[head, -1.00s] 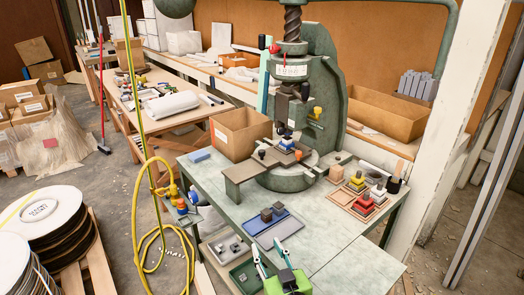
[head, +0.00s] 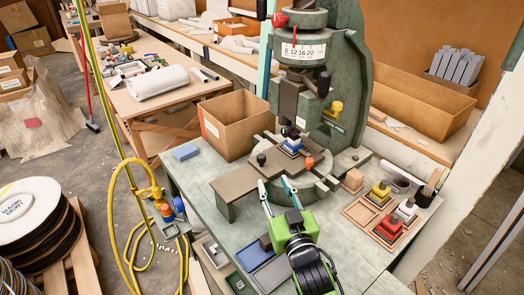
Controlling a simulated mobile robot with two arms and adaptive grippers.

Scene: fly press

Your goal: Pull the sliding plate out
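The green fly press (head: 345,90) stands on the table. At its foot, under the ram, a sliding plate (head: 277,152) carries a blue-based die (head: 292,147). A black knob (head: 261,159) and an orange knob (head: 309,162) stand near the plate's front. A brown-grey guide bench (head: 238,184) extends to the left of the press. My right gripper (head: 273,181) points at the press from the front. Its two fingers are apart with nothing between them, and the tips appear just in front of the plate and knobs. My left gripper is not in view.
A cardboard box (head: 236,125) stands left behind the press. A blue block (head: 186,151) lies on the table's left. A wooden tray (head: 375,213) with red and yellow pieces is at the right.

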